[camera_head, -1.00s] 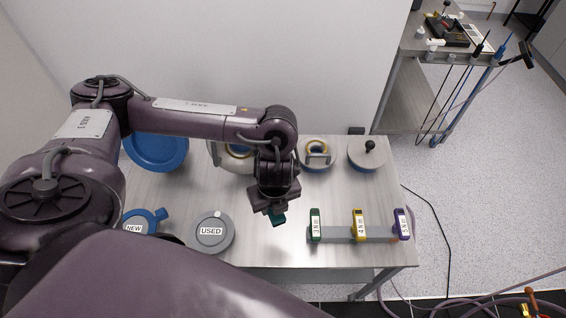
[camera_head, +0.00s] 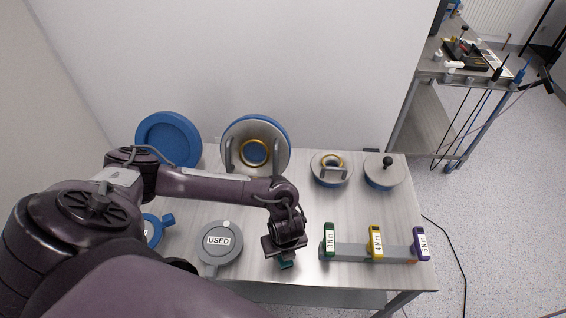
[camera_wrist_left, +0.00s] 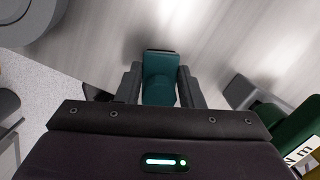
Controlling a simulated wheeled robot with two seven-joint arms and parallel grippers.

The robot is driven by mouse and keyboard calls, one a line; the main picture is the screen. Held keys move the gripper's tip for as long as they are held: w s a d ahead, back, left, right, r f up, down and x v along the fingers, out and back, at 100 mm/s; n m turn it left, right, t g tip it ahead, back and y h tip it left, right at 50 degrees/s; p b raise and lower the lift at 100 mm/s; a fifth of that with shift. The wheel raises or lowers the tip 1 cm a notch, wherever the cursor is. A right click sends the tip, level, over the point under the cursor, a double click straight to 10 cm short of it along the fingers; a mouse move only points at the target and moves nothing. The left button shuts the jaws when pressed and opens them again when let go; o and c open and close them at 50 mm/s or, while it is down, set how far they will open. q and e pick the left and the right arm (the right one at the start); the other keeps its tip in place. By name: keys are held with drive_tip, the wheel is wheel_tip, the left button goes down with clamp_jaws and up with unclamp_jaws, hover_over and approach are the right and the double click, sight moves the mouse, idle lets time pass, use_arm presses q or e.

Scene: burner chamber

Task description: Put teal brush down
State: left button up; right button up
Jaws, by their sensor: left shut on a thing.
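My left gripper (camera_head: 286,262) is low over the front part of the table, between the grey USED container and the green 3 Nm tool. It is shut on the teal brush (camera_wrist_left: 159,78), which sits between its two fingers in the left wrist view. In the head view only a small teal part of the brush (camera_head: 287,265) shows below the gripper. I cannot tell whether the brush touches the table (camera_head: 330,205). My right gripper is not in view.
The grey USED container (camera_head: 219,243) is left of the gripper. A rack (camera_head: 350,252) with green, yellow and purple torque tools is to the right. Round lidded parts (camera_head: 383,172) and a large ringed flange (camera_head: 277,160) stand at the back. The table middle is clear.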

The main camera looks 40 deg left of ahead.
use_arm(q)
drive_tip(key=shift+w+f, duration=0.1)
drive_tip(key=shift+f, duration=0.6)
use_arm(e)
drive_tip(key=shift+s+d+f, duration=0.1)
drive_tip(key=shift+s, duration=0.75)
use_arm(q)
drive_tip(key=o, duration=0.6)
drive_tip(key=shift+o, duration=1.4)
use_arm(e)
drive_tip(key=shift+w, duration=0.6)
use_arm(q)
drive_tip(key=r, duration=0.3)
drive_tip(key=r+p, duration=0.1)
drive_tip(key=r, duration=0.3)
drive_tip(key=d+r+p, duration=0.1)
drive_tip(key=r, duration=0.3)
drive_tip(key=shift+s, duration=0.35)
drive_tip(key=shift+s+d+r+p, duration=0.15)
drive_tip(key=shift+r+p, duration=0.15)
drive_tip(key=shift+r, duration=0.25)
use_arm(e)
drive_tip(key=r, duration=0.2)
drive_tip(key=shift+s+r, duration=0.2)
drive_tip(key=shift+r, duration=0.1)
use_arm(q)
drive_tip(key=shift+f, duration=0.1)
